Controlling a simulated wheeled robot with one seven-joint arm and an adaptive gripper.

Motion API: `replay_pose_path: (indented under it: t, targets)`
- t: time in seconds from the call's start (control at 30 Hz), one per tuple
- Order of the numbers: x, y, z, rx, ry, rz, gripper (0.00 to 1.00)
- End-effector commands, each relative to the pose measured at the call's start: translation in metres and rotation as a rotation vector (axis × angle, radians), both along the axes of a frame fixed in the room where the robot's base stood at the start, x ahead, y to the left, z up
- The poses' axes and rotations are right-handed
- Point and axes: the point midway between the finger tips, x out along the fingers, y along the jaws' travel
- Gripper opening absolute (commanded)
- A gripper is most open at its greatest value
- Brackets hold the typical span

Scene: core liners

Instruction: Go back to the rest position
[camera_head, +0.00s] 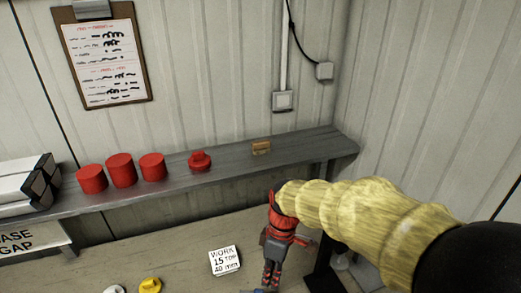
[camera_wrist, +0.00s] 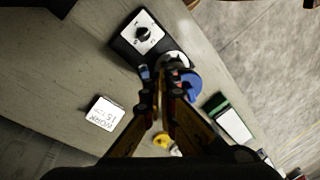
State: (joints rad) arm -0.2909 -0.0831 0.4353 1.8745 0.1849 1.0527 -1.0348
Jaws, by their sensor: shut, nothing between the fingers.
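My gripper (camera_head: 270,286) hangs low over the bench at the end of my yellow-sleeved arm in the head view, pointing down. Its fingers are red and dark. In the wrist view, my gripper (camera_wrist: 161,82) reaches in from the bottom, shut and empty. Its tips overlap a blue round piece (camera_wrist: 193,86) and a white ring (camera_wrist: 177,60) in the picture; I cannot tell whether they touch. The black plate with a white dial (camera_wrist: 143,32) lies just beyond the tips.
A white work card (camera_head: 224,260) lies on the bench (camera_head: 185,262), left of my gripper. A yellow piece (camera_head: 150,285) is at the front. Red cylinders (camera_head: 121,170), a red knobbed piece (camera_head: 200,160) and a small wooden block (camera_head: 261,147) stand on the shelf (camera_head: 235,166). Walls close the back and right.

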Motion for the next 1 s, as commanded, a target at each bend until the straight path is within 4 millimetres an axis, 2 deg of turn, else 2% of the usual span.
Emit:
replay_pose_path:
  t: [0.17, 0.3, 0.43, 0.6, 0.7, 0.83, 1.0]
  targets:
    - [-0.022, -0.037, 0.014, -0.065, -0.068, -0.428, 0.00]
    - [-0.048, -0.074, 0.025, -0.072, -0.152, -0.787, 0.00]
    - [-0.074, -0.106, 0.031, -0.036, -0.243, -1.046, 0.00]
    - [-0.106, -0.138, 0.034, 0.027, -0.375, -1.173, 0.00]
    - [-0.117, -0.149, 0.039, 0.060, -0.437, -1.204, 0.00]
    - [-0.120, -0.157, 0.050, 0.097, -0.497, -1.234, 0.00]
    - [-0.121, -0.160, 0.049, 0.099, -0.506, -1.247, 0.00]
